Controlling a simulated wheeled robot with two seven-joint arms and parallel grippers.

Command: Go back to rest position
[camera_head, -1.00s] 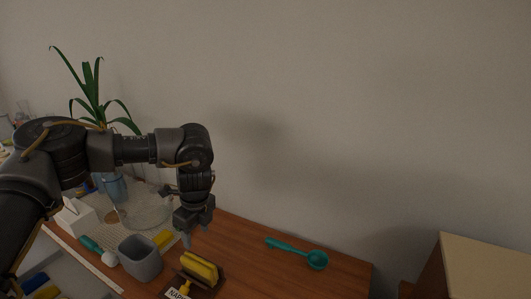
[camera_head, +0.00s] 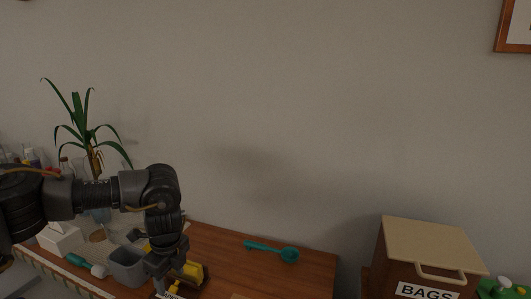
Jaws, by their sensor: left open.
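My left gripper (camera_head: 163,268) hangs downward from my left arm, which comes in from the left. It is open, with nothing visible between its fingers. It is over the wooden counter, in front of or beside the yellow sponge (camera_head: 194,272) and right of the grey cup (camera_head: 127,266). Whether it touches either one I cannot tell. My right gripper is not in view.
A teal scoop (camera_head: 272,250) lies on the wooden counter (camera_head: 225,257). A lidded wooden box marked BAGS (camera_head: 430,254) stands at the right. A potted plant (camera_head: 90,135) and a white tissue box (camera_head: 58,238) are at the left. The counter around the scoop is clear.

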